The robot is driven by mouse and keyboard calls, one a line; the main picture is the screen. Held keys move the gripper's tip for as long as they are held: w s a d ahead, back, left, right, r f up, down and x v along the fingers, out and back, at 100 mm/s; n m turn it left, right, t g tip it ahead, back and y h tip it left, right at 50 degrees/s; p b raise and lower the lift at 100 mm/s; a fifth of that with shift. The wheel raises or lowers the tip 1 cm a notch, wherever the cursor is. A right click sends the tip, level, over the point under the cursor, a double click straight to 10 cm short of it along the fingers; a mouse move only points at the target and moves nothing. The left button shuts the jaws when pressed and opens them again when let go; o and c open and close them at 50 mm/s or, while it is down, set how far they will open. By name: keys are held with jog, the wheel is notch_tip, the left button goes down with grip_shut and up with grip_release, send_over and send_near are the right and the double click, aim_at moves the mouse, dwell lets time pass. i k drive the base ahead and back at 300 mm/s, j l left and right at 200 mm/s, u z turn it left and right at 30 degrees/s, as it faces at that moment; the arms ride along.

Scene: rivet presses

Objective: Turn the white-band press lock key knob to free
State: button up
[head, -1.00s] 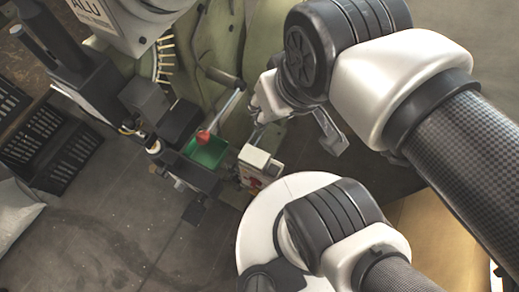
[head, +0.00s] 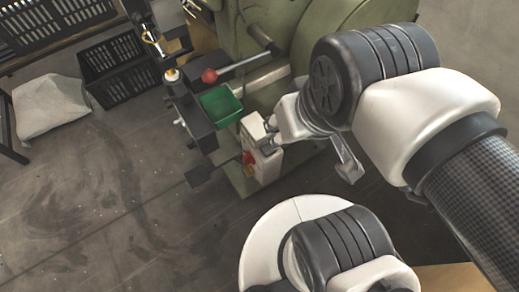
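A white control box (head: 262,150) stands at the front of a green press (head: 265,25). A small red knob (head: 248,158) and a yellow piece (head: 249,171) show on its left face. I cannot make out a lock key knob or its setting, and no white band shows on this press. My gripper (head: 270,131) is at the upper right side of the box, at the end of my wrist. Its fingertips are small and partly hidden, so I cannot tell whether they touch the box or are open.
A green tray (head: 220,105) and a red ball-ended lever (head: 209,76) are just left of and above the box. A dark pedal-like plate (head: 202,175) juts out low on the left. Black crates (head: 122,72) and a pale sack (head: 50,108) lie further left. The floor (head: 110,210) at lower left is clear.

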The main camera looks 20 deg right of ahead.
aim_at(249, 170)
jog(key=u, duration=0.35)
jog(key=i+j+u, duration=0.2)
jog(key=u, duration=0.3)
jog(key=i+j+u, duration=0.2)
jog(key=u, duration=0.25)
jog(key=i+j+u, duration=0.1)
jog(key=i+u, duration=0.15)
jog(key=u, duration=0.25)
jog(key=i+u, duration=0.25)
jog(key=u, duration=0.25)
jog(key=i+u, duration=0.2)
jog(key=u, duration=0.25)
jog(key=i+j, duration=0.15)
jog(key=i, duration=0.65)
jog(key=z, duration=0.5)
jog(key=i+j+z, duration=0.1)
jog(key=z, duration=0.85)
jog(key=i+j+z, duration=0.1)
jog(key=z, duration=0.85)
jog(key=j+z, duration=0.1)
jog(key=z, duration=0.85)
jog(key=j+z, duration=0.1)
jog(key=z, duration=0.85)
jog(key=j+z, duration=0.1)
jog(key=z, duration=0.3)
